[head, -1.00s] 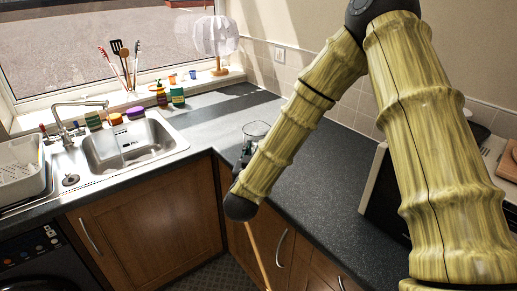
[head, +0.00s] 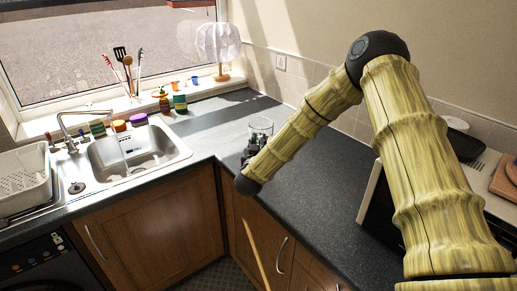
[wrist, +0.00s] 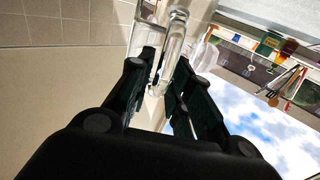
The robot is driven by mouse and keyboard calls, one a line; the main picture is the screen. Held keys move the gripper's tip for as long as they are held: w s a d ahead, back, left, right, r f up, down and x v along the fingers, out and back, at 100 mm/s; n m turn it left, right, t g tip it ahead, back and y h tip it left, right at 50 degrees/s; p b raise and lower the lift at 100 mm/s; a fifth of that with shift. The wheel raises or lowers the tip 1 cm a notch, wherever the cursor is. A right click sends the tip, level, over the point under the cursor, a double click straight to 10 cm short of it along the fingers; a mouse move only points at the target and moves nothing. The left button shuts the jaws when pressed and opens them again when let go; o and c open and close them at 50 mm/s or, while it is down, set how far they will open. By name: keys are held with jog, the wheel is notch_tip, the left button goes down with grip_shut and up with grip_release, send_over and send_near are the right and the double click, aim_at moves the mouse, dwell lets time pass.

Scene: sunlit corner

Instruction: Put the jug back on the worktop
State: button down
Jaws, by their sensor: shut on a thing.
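The jug (head: 261,126) is clear glass and stands out beyond my gripper at the corner stretch of the worktop in the head view. The dark grey worktop (head: 315,190) runs along the right wall and under the window. My gripper (head: 252,148) is small and partly hidden by my forearm there. In the wrist view my gripper (wrist: 165,64) has its two dark fingers on either side of the jug's glass handle (wrist: 174,45), shut on it. The jug looks roughly upright. I cannot tell whether its base touches the worktop; its lower part is hidden.
A sink (head: 135,155) with a tap lies to the left, with a white dish rack (head: 24,182) beside it. A white-shaded lamp (head: 217,45) and a utensil holder stand by the window. A microwave (head: 376,205) is at the right. Worktop behind the jug is clear.

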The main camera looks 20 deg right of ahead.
jog(key=shift+w+d+r, duration=0.1)
jog(key=shift+w+d, duration=0.05)
jog(key=shift+w, duration=0.25)
jog(key=shift+f+p, duration=0.9)
jog(key=shift+f, duration=0.9)
jog(key=c, duration=1.3)
grip_release()
jog(key=shift+s, duration=0.1)
jog(key=b+v, duration=0.3)
jog(key=v, duration=0.9)
jog(key=shift+f+b, duration=0.1)
jog(key=shift+b, duration=0.2)
